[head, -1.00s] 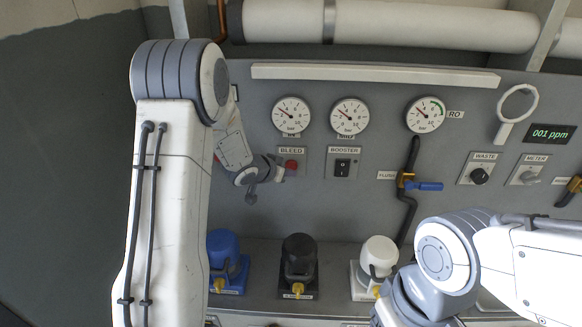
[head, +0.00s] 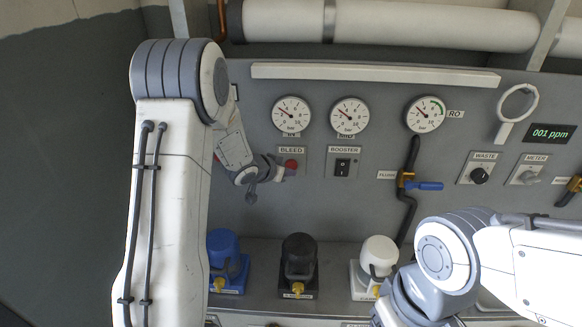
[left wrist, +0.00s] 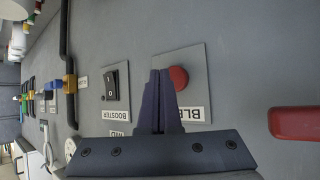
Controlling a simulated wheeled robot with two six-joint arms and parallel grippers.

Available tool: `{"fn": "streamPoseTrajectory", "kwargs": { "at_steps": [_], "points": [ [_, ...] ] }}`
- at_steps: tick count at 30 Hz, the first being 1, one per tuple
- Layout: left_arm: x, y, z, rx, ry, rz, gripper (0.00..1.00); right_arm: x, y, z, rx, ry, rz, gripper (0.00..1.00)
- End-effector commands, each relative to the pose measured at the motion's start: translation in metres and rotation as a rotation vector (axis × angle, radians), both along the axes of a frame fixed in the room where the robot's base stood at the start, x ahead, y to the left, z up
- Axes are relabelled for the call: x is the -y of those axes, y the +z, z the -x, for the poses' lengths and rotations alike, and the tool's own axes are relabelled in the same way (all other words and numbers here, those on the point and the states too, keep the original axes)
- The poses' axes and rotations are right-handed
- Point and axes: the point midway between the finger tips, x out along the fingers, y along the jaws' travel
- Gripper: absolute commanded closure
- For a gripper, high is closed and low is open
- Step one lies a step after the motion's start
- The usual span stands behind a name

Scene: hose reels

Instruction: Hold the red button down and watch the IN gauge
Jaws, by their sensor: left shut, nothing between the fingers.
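The red button (head: 291,165) sits on the BLEED plate (head: 291,151) and is partly covered by my left gripper (head: 287,168). In the left wrist view the shut fingers (left wrist: 160,74) point at the panel just beside the red button (left wrist: 179,78), overlapping its edge. I cannot tell whether they touch or press it. The IN gauge (head: 291,114) is the leftmost round dial above the button; its needle points to the upper left, near the 4. My right arm shows at the lower right, but its gripper is out of view.
The BOOSTER switch (head: 343,166) is right of the button, with a second gauge (head: 349,116) above it. The RO gauge (head: 425,114) is further right. Blue (head: 226,254), black (head: 299,257) and white (head: 379,254) units stand below. A red bar (left wrist: 294,123) shows in the wrist view.

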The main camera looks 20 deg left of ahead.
Motion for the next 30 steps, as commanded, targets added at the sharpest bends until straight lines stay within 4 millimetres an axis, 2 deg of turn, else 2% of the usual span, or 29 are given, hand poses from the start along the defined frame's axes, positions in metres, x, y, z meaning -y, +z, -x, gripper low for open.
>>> {"fn": "streamPoseTrajectory", "kwargs": {
  "at_steps": [17,30],
  "points": [
    [0.0000,0.0000,0.0000,0.000,0.000,0.000,1.00,0.0000,0.0001,0.0000,0.000,0.000,0.000,0.40],
    [-0.0024,0.0000,-0.0082,0.000,0.000,0.000,1.00,0.0000,0.0076,0.0000,0.000,0.000,0.000,0.40]
  ]
}}
